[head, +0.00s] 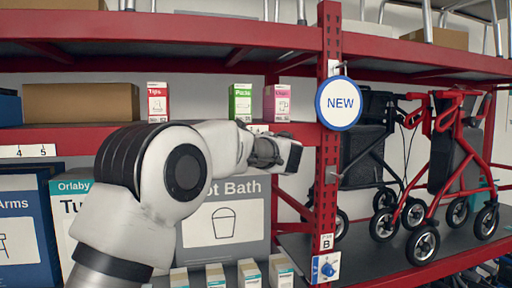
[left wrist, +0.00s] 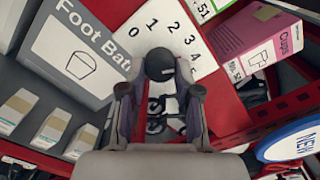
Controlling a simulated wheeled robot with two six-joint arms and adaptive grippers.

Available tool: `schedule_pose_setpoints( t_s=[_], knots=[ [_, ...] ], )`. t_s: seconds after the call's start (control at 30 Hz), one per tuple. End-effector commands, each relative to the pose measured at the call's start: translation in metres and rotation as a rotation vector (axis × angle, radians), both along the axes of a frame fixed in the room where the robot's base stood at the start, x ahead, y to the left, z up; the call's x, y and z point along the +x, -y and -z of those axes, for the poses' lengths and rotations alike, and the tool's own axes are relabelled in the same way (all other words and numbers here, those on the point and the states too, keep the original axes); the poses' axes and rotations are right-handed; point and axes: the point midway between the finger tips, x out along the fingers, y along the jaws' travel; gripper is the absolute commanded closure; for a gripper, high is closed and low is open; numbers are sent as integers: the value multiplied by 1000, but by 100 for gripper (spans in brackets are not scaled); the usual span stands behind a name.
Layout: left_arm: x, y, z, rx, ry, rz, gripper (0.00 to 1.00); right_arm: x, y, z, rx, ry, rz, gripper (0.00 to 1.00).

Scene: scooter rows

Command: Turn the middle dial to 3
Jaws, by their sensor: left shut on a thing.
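A white dial panel (left wrist: 142,38) with the numbers 0 to 4 visible shows in the left wrist view, with a round black knob (left wrist: 160,64) on it. My left gripper (left wrist: 160,92) is shut on this knob, its two fingers at the knob's near side. Which number the knob points to is not clear. In the head view my left gripper (head: 285,155) is at the shelf edge, hiding most of this panel. Another white panel (head: 28,151) with 4 and 5 showing is at far left. My right gripper is not in view.
A Foot Bath box (head: 226,226) stands below the dial, with small cartons (head: 215,275) in front. A red post (head: 328,190) with a round NEW sign (head: 339,103) is close right of my gripper. A pink Cups box (head: 277,103) sits above. Rollators (head: 440,190) stand farther right.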

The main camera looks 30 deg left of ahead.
Motion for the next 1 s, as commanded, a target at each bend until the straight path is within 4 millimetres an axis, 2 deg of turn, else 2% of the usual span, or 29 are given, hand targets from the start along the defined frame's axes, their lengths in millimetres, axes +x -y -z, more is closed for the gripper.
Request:
schedule_pose_setpoints(
  t_s=[0.3,0.5,0.73,1.0],
  knots=[
    [-2,0,0,-106,142,-1,100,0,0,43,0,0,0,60],
    [-2,-1,-1,-196,248,-1,100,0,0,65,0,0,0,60],
    [-2,-1,-4,-275,339,0,100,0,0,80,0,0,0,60],
    [-2,-1,-8,-313,383,-1,100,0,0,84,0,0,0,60]
  ],
)
